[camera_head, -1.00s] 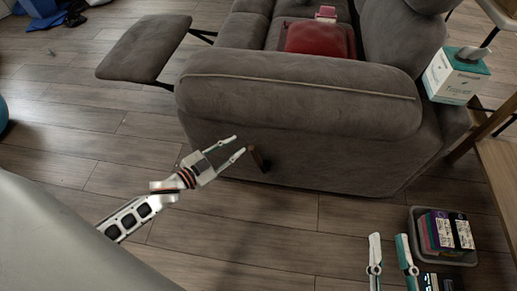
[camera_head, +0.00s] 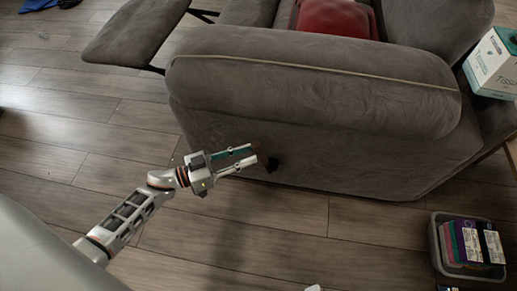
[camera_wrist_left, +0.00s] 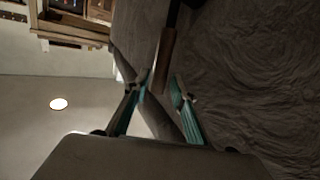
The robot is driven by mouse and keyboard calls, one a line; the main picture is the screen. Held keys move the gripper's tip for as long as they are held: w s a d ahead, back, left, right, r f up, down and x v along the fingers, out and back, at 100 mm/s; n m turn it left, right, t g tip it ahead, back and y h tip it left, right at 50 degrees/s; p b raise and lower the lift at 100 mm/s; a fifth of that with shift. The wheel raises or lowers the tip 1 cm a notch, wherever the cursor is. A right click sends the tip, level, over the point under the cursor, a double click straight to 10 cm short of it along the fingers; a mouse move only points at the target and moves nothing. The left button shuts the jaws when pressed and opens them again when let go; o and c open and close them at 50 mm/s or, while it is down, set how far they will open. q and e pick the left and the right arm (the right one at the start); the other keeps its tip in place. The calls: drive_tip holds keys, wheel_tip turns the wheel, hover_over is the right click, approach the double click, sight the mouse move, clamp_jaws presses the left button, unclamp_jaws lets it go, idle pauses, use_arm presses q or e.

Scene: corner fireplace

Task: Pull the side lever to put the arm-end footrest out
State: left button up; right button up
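The side lever (camera_head: 263,158), brown with a dark mount, sticks out low on the near side of the grey recliner sofa (camera_head: 330,150). My left gripper (camera_head: 254,154) is open, its fingertips close to the lever's brown end. In the left wrist view the brown lever (camera_wrist_left: 166,55) reaches down toward the gap between the two teal-lined fingers (camera_wrist_left: 161,84). I cannot tell whether they touch it. A grey footrest panel (camera_head: 135,32) stands out at the sofa's front, upper left. My right gripper is not clearly visible.
A grey bin (camera_head: 440,262) with colourful boxes stands on the floor at lower right. A tissue box (camera_head: 493,65) is at the right edge. A red cushion (camera_head: 337,18) lies on the seat.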

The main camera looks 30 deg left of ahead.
sight(259, 150)
use_arm(q)
drive_tip(key=x, duration=0.3)
drive_tip(key=shift+w+d+f+b, duration=0.15)
drive_tip(key=shift+w+d+b, duration=0.1)
drive_tip(key=shift+b, duration=0.15)
drive_tip(key=shift+w+d, duration=0.35)
drive_tip(key=shift+w, duration=0.05)
use_arm(e)
drive_tip(key=shift+a+m, duration=0.4)
drive_tip(key=shift+m, duration=0.4)
